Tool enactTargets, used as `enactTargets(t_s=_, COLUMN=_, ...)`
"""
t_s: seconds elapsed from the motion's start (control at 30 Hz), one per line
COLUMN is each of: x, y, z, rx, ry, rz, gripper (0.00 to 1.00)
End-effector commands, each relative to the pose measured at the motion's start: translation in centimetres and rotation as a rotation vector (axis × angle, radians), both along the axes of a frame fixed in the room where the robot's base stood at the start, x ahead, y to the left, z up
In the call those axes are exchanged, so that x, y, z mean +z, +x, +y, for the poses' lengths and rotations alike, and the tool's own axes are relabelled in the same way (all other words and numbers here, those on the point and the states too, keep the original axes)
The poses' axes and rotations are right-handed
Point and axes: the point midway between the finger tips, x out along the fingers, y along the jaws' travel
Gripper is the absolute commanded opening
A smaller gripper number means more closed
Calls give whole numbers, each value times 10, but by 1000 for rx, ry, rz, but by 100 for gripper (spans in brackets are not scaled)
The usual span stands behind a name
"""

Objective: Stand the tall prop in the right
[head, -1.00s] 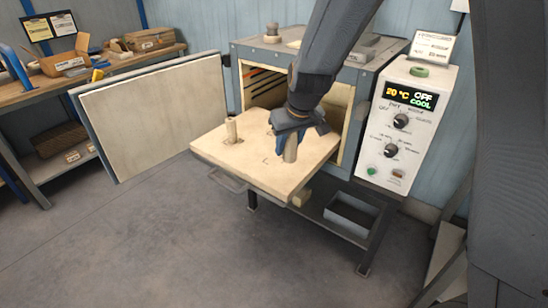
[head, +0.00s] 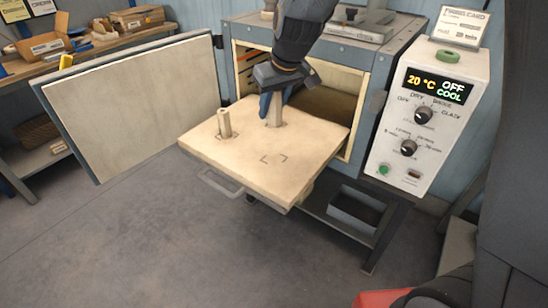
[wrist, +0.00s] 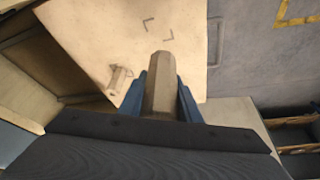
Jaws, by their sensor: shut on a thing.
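The tall prop (head: 276,115) is a pale faceted post, upright in the jaws of my gripper (head: 275,103). In the wrist view, the prop (wrist: 160,84) sits between the two blue fingers of my gripper (wrist: 161,98). Its lower end is over the back part of the pale shelf slab (head: 230,165); I cannot tell whether it touches. A shorter pale prop (head: 224,123) stands at the slab's left side. A set of corner marks (head: 273,159) on the slab's front right part is bare; the marks (wrist: 157,27) also show in the wrist view.
The slab juts out from the open dryer (head: 345,80). The dryer's open door (head: 140,105) stands to the left. The control box (head: 430,110) stands to the right, reading 20 °C, OFF and COOL. A handle (head: 220,185) is below the slab's front left edge.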

Motion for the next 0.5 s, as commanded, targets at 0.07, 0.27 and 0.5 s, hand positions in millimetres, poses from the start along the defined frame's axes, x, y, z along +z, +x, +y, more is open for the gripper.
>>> enactTargets(t_s=0.07, x=-11, y=3, z=1, rx=1, ry=0, rz=-1, gripper=2)
enactTargets(t_s=0.27, x=-33, y=9, z=1, rx=1, ry=0, rz=-1, gripper=2)
enactTargets(t_s=0.5, x=-56, y=16, z=1, rx=1, ry=0, rz=-1, gripper=2)
